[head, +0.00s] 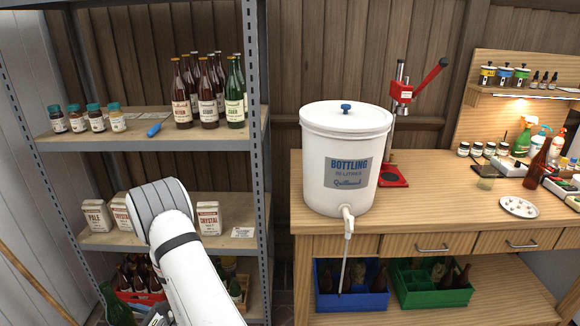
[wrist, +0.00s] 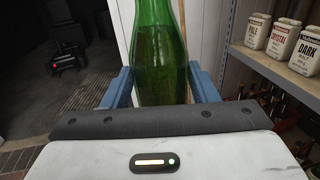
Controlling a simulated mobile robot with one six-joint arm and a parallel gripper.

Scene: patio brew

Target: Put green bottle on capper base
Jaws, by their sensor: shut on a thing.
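The green bottle (wrist: 158,50) stands between the blue fingers of my gripper (wrist: 161,84) in the wrist view. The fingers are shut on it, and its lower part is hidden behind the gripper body. In the head view the green bottle (head: 116,306) shows at the lower left edge, low in front of the shelf, cut off by the frame. The bottle capper (head: 402,92) stands on the wooden bench, with a red head and a raised lever. Its red capper base (head: 393,177) is bare where visible, partly hidden behind the white bucket.
A white bottling bucket (head: 345,150) with a tap stands left of the capper. A metal shelf (head: 180,143) holds bottles, jars and boxes. A brown bottle (head: 536,165) and a round tray (head: 518,208) sit right on the bench. Bench top between capper and tray is clear.

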